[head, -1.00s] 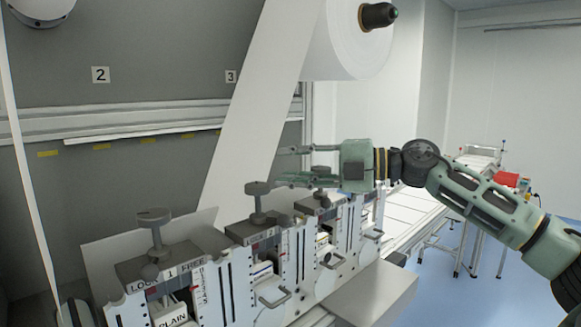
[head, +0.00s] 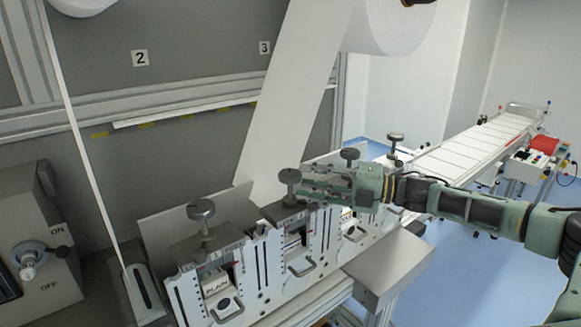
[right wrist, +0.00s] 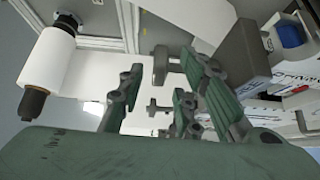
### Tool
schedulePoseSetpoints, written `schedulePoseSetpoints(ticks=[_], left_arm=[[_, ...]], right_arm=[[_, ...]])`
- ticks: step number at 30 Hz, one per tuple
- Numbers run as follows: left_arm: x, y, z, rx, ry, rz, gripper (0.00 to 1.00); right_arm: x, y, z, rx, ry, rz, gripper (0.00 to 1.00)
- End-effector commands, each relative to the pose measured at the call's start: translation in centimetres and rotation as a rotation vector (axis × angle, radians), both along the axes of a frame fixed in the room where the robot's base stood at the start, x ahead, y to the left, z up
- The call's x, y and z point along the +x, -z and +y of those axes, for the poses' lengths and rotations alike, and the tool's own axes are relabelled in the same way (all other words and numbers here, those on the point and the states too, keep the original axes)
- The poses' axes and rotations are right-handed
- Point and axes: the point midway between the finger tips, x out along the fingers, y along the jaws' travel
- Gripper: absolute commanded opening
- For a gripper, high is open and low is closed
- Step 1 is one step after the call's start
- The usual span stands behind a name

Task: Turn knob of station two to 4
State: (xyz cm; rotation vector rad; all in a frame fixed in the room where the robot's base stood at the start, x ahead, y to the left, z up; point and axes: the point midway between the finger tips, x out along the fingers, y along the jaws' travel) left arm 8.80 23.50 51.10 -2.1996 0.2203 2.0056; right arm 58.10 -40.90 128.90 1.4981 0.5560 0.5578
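A row of stations with dark screw knobs on top runs along the machine. The front station's knob (head: 201,209) is clear of me. The second knob (head: 290,176), which I take to be station two's, stands upright on its dark block (head: 283,212). My right gripper (head: 308,187) comes in from the right, its fingertips close beside this second knob. In the right wrist view the fingers (right wrist: 162,65) are spread apart, with a grey knob (right wrist: 160,64) showing between them; I cannot tell whether they touch it. The knob's scale cannot be read. My left gripper is out of view.
More knobs (head: 350,154) stand behind my right gripper. A white web (head: 295,90) slopes down from a large roll (head: 390,22) behind the stations. A control box (head: 38,240) stands at left. A conveyor (head: 470,150) runs back at right.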

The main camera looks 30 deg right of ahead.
Motion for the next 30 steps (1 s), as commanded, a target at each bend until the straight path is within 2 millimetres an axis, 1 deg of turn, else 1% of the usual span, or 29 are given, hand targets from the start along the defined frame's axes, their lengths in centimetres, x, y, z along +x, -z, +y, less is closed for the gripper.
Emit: schedulePoseSetpoints(ticks=[1,6,9,14,21,30], left_arm=[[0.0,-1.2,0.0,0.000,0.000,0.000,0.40],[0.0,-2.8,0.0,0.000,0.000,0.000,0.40],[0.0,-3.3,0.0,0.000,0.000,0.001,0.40],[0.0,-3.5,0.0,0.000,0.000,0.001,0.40],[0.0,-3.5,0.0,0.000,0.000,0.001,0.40],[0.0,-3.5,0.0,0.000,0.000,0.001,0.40]], right_arm=[[0.7,-0.7,0.6,0.006,-0.003,-0.002,0.32],[2.5,-0.6,2.2,0.004,-0.001,0.000,0.32],[3.3,-0.5,2.9,0.003,-0.002,-0.002,0.32],[3.9,-0.1,3.3,0.001,0.000,0.001,0.32],[3.9,0.0,3.3,0.000,0.000,0.001,0.31],[3.8,-0.1,3.3,0.000,0.000,0.001,0.05]])
